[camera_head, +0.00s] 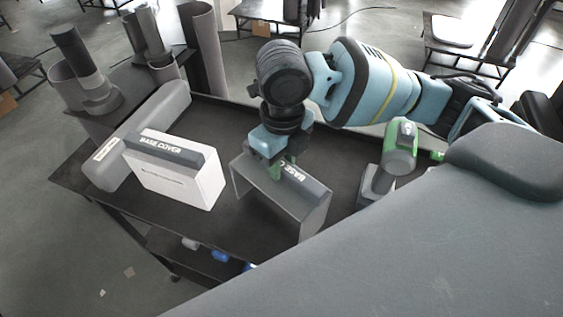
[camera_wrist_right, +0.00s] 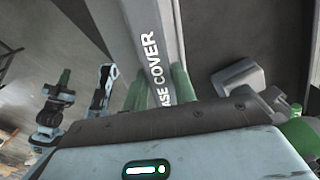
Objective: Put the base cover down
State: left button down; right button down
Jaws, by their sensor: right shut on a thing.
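My right gripper (camera_head: 281,167) is shut on the top edge of a grey base cover (camera_head: 302,210) with open sides and "BASE COVER" lettering. The cover is upright over the dark cart top; I cannot tell whether its lower edges touch. In the right wrist view, the green fingers (camera_wrist_right: 160,90) straddle the lettered top strip of the held base cover (camera_wrist_right: 146,40). A second base cover (camera_head: 180,183), white-sided with a grey lettered top, stands to the left, apart from the held one. My left gripper is not in view.
The cart top (camera_head: 225,120) has a raised rim and bare room behind the covers. A long grey rounded part (camera_head: 150,125) lies at the left. A green and grey power tool (camera_head: 398,155) stands at the right. Grey tubes (camera_head: 205,45) stand behind left.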

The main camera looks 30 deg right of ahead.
jog(key=shift+f, duration=0.45)
jog(key=c, duration=1.1)
grip_release()
jog(key=shift+f, duration=0.15)
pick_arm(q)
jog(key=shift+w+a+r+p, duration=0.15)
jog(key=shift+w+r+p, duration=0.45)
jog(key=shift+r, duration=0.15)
pick_arm(e)
notch_tip(320, 180, up, 12)
jog(key=shift+r, duration=0.15)
